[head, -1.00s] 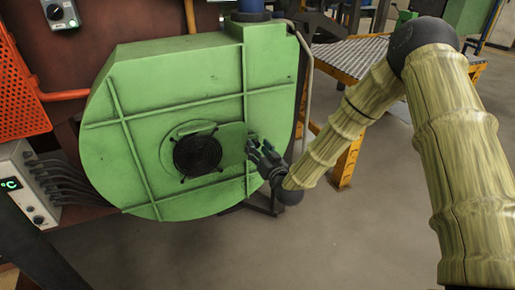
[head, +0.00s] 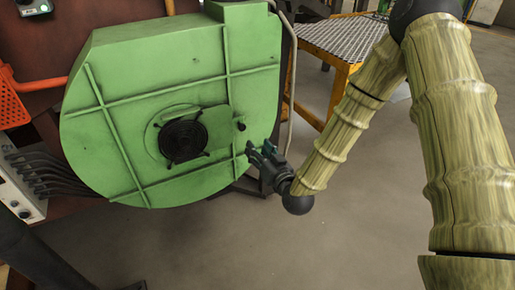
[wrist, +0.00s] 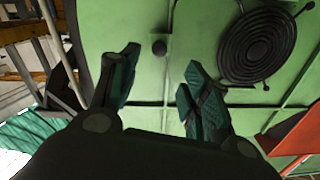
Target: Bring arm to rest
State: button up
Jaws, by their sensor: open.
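My gripper (head: 262,153) is open and empty in the head view, in front of the lower right part of the green blower housing (head: 110,80). My arm comes in from the right, bends at a dark elbow joint at the top and slopes down to the gripper. In the wrist view the two fingers of my gripper (wrist: 155,95) are spread apart. The green housing (wrist: 145,25) lies beyond them. A small dark knob (head: 240,126) sits on the housing just above and left of the fingertips; it also shows between the fingers in the wrist view (wrist: 159,47).
A round black fan grille (head: 183,141) is set in the housing. A grey control box (head: 22,200) with cables and an orange perforated panel (head: 10,102) stand at the left. A yellow-framed metal table (head: 345,35) stands behind my arm. The floor (head: 330,235) in front is clear.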

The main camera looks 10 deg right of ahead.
jog(key=s+f+g+h, duration=0.1)
jog(key=s+f+g, duration=0.15)
jog(key=f, duration=0.35)
jog(key=s+f+g, duration=0.2)
jog(key=s+f, duration=0.2)
jog(key=f, duration=0.2)
jog(key=s+d+f+g+h, duration=0.2)
jog(key=s+d+f+g, duration=0.25)
jog(key=s+f, duration=0.65)
jog(key=s+d+f+g+h, duration=0.1)
jog(key=s+d+f+g, duration=0.35)
jog(key=s, duration=1.05)
jog(key=s+d+f+m+g+h, duration=0.15)
jog(key=s+f+g, duration=0.25)
jog(key=s, duration=0.7)
notch_tip(320, 180, up, 18)
jog(key=p, duration=1.8)
jog(key=shift+w+r+p, duration=0.15)
jog(key=shift+w+p, duration=0.1)
jog(key=shift+p, duration=0.1)
jog(key=shift+n, duration=0.25)
jog(key=shift+c, duration=0.4)
